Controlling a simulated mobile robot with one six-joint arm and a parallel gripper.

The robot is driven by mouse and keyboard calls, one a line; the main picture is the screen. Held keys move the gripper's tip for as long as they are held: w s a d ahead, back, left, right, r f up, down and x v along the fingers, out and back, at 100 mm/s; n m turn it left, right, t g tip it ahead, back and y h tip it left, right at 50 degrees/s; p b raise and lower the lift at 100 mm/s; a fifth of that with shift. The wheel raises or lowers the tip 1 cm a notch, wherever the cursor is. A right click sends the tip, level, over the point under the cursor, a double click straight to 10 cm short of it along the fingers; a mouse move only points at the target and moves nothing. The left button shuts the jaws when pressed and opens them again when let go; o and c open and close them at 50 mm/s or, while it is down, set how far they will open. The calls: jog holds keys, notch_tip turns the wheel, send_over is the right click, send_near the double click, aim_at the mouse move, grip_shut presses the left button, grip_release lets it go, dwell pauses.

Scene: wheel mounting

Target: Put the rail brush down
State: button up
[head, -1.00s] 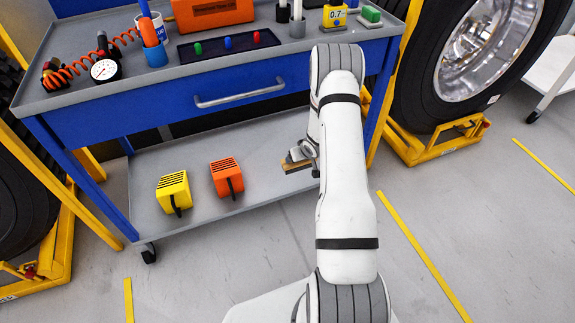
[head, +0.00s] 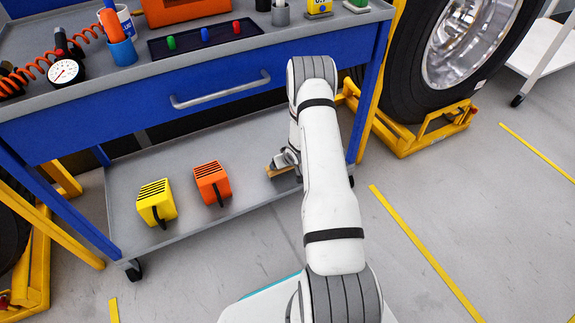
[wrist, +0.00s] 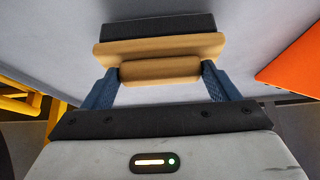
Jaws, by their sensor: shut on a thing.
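The rail brush (wrist: 160,48) has a tan wooden body and a dark block of bristles on its far side. In the wrist view, my gripper (wrist: 160,74) is shut on its wooden grip, with a blue finger at each end. In the head view, the brush (head: 281,172) shows as a small tan strip over the right part of the cart's grey lower shelf (head: 240,145). My gripper (head: 287,158) is partly hidden behind my white arm. I cannot tell whether the brush touches the shelf.
An orange block (head: 212,182) and a yellow block (head: 156,202) stand on the lower shelf, left of the brush. The blue drawer (head: 150,125) and tool top overhang the shelf. A yellow wheel stand (head: 415,135) is at right. Shelf around the brush looks free.

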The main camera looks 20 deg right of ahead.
jog(key=shift+f, duration=0.35)
jog(key=shift+f, duration=0.15)
jog(key=o, duration=0.8)
